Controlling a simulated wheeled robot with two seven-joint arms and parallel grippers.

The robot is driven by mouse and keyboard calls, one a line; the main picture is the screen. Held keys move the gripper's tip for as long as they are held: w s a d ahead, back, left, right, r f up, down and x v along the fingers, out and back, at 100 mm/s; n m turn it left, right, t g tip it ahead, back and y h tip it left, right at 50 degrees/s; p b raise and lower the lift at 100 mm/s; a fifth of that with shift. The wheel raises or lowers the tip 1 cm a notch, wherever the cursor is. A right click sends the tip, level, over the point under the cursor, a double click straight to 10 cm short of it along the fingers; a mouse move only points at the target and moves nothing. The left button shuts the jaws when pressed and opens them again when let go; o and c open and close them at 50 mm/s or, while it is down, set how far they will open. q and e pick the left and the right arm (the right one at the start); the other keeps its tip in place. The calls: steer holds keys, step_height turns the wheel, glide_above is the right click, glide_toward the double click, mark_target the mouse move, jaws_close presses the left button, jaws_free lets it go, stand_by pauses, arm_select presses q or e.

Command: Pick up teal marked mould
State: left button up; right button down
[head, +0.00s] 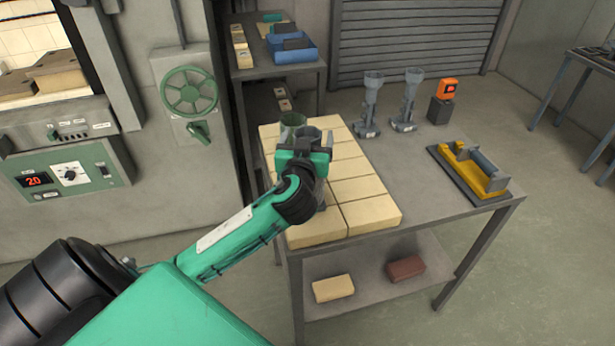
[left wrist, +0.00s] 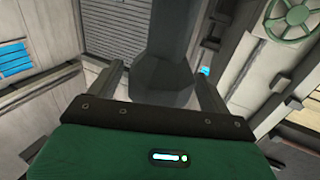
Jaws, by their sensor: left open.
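My left gripper (head: 306,143) is open over the pale brick slab on the table. Its jaws stand on either side of a grey mould (head: 307,134), whose upper rim shows between them. In the left wrist view my left gripper's two fingers (left wrist: 160,88) are apart, with a dark grey mould (left wrist: 165,65) standing between and beyond them. I cannot see whether the jaws touch it. A greenish cup-shaped mould (head: 292,120) stands just behind it on the slab. No clear teal mark shows on the grey mould, and the gripper hides much of it. My right gripper is not in view.
The pale brick slab (head: 370,208) covers the left of the grey table. Two grey stands (head: 370,110) (head: 408,105), an orange device (head: 447,88) and a yellow fixture (head: 470,170) occupy the rest. A furnace panel (head: 70,175) and green handwheel (head: 189,92) are left.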

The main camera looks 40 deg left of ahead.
arm_select(q)
steer(key=shift+x, duration=0.95)
steer(key=c, duration=1.8)
steer(key=shift+o, duration=0.2)
steer(key=shift+r, duration=0.15)
